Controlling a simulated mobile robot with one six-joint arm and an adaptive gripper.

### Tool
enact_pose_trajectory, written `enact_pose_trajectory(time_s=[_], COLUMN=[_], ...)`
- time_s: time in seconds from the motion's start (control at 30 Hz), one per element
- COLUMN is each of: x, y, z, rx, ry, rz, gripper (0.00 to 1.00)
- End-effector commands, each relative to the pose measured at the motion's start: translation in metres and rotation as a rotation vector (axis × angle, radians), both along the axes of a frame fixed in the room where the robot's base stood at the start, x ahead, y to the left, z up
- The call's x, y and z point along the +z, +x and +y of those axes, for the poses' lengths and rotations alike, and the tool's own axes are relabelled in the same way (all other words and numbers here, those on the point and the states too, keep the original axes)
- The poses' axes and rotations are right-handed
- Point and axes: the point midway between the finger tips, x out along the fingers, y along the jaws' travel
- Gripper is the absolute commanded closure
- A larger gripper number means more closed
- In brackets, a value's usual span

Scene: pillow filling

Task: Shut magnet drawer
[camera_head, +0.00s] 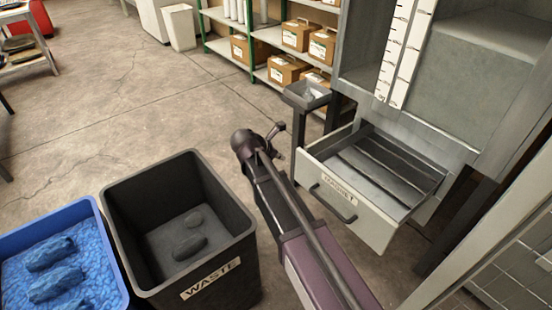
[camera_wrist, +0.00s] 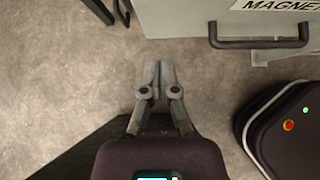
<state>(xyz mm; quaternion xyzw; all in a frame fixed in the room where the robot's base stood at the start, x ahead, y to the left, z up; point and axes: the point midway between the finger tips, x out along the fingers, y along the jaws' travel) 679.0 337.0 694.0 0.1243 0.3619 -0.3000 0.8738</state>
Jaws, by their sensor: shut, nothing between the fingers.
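The magnet drawer (camera_head: 388,238) is pulled out from a grey cabinet in the head view, its white front labelled "MAGNET". Dark bars lie inside it. A dark handle (camera_head: 333,204) is fixed to the drawer front. In the wrist view the drawer front (camera_wrist: 190,18) fills the top right, with its handle (camera_wrist: 258,43) below the label. My gripper (camera_head: 280,141) is left of the drawer front, apart from it. In the wrist view my gripper (camera_wrist: 159,73) is shut and empty, to the left of the handle and touching nothing that I can see.
A black waste bin (camera_head: 220,270) with dark lumps inside stands left of my arm. A blue bin (camera_head: 92,213) is beside it. A small tray stand (camera_head: 305,95) is just behind the drawer. Shelves hold cardboard boxes (camera_head: 285,69). Bare floor (camera_head: 100,110) lies at left.

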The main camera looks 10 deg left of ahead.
Motion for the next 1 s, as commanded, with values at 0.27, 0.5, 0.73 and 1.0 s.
enact_pose_trajectory(time_s=[0.27,0.5,0.73,1.0], x=[-0.025,-0.043,-0.04,-0.04], y=[0.017,0.031,0.052,0.063], z=[-0.013,-0.024,-0.04,-0.049], rx=[-0.001,-0.001,-0.001,-0.001], ry=[0.0,0.0,0.0,-0.001], rz=[0.0,0.0,0.0,0.0], gripper=[1.0,1.0,1.0,1.0])
